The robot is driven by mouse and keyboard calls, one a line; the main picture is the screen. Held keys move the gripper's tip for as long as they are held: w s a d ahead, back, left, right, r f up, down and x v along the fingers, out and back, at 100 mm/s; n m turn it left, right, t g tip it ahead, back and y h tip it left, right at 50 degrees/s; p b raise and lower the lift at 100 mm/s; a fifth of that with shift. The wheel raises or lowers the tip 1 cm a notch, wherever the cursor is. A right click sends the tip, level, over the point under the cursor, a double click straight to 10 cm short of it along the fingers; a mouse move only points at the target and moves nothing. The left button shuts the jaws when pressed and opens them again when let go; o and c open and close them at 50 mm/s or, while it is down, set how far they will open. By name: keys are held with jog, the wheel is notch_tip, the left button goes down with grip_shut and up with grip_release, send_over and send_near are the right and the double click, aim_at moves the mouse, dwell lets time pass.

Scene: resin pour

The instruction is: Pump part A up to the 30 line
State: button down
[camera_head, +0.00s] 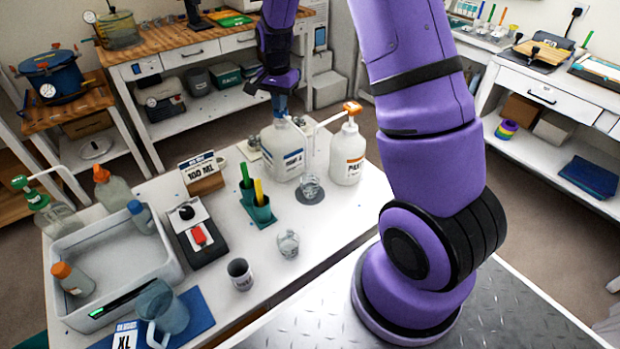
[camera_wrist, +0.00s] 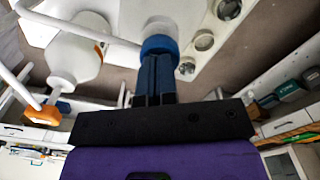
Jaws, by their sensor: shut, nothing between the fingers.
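A large white jug (camera_head: 283,152) with a blue-marked label and a blue pump head (camera_head: 281,105) stands at the back of the white table. My gripper (camera_head: 279,94) is shut and points down at this head. In the wrist view my fingertips (camera_wrist: 158,57) are at the blue head (camera_wrist: 160,45), touching or very close. A clear cup (camera_head: 311,188) stands on a dark round pad in front of the jugs. Its fill level and the 30 line cannot be read. The jug's label is too small to read fully.
A white bottle (camera_head: 347,155) with an orange pump stands close to the right of the jug.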

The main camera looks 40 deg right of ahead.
jog(key=shift+r, duration=2.2)
jog(key=shift+f, duration=0.15)
jog(key=shift+f, duration=2.15)
jog(key=shift+r, duration=2.3)
